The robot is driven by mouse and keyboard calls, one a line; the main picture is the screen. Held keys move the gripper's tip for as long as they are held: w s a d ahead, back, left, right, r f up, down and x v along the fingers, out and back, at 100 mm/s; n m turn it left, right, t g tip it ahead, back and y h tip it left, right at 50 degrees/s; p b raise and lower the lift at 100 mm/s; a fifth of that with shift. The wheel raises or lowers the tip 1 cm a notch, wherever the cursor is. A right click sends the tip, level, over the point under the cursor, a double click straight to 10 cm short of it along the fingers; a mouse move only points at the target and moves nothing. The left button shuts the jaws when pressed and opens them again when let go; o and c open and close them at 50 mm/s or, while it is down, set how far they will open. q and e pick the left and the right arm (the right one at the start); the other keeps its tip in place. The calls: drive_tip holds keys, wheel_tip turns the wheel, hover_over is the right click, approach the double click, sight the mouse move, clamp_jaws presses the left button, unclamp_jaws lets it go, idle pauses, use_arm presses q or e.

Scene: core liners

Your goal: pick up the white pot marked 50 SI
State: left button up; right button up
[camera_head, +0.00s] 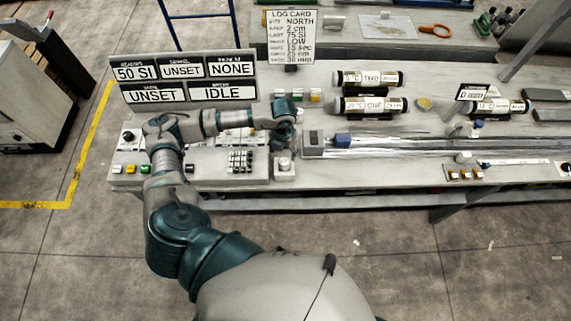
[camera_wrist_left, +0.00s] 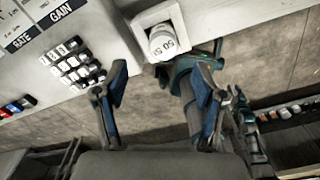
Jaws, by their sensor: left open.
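The white pot (camera_wrist_left: 163,42) marked 50 SI sits upright in a square pale holder (camera_wrist_left: 152,18) at the edge of the bench in the left wrist view. In the head view, the pot (camera_head: 284,164) shows small on its block, just below my left gripper (camera_head: 284,143). In the left wrist view my left gripper (camera_wrist_left: 158,98) is open, with its two blue-grey fingers apart and nothing between them. The pot lies beyond the fingertips and appears clear of them.
A console with a keypad (camera_head: 240,160) stands left of the pot. A display board (camera_head: 183,80) rises behind it, reading 50 SI, UNSET, NONE, UNSET and IDLE. A long rail (camera_head: 400,145) runs right. Labelled dark cylinders (camera_head: 368,79) lie behind the rail. Open floor lies before the bench.

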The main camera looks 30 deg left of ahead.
sight(284, 161)
use_arm(q)
drive_tip(key=f, duration=0.2)
drive_tip(key=shift+a+f, duration=0.2)
drive_tip(key=shift+f, duration=0.15)
drive_tip(key=shift+a+f+p, duration=0.1)
drive_tip(key=shift+f+p, duration=0.2)
drive_tip(key=shift+f, duration=0.35)
drive_tip(key=f, duration=0.1)
drive_tip(key=d+f+p, duration=0.1)
drive_tip(key=f, duration=0.1)
drive_tip(key=shift+f, duration=0.8)
use_arm(e)
drive_tip(key=shift+a+r, duration=0.3)
drive_tip(key=shift+r, duration=0.6)
use_arm(q)
drive_tip(key=shift+a, duration=0.1)
clamp_jaws()
drive_tip(key=shift+r, duration=0.1)
use_arm(e)
drive_tip(key=shift+r, duration=0.15)
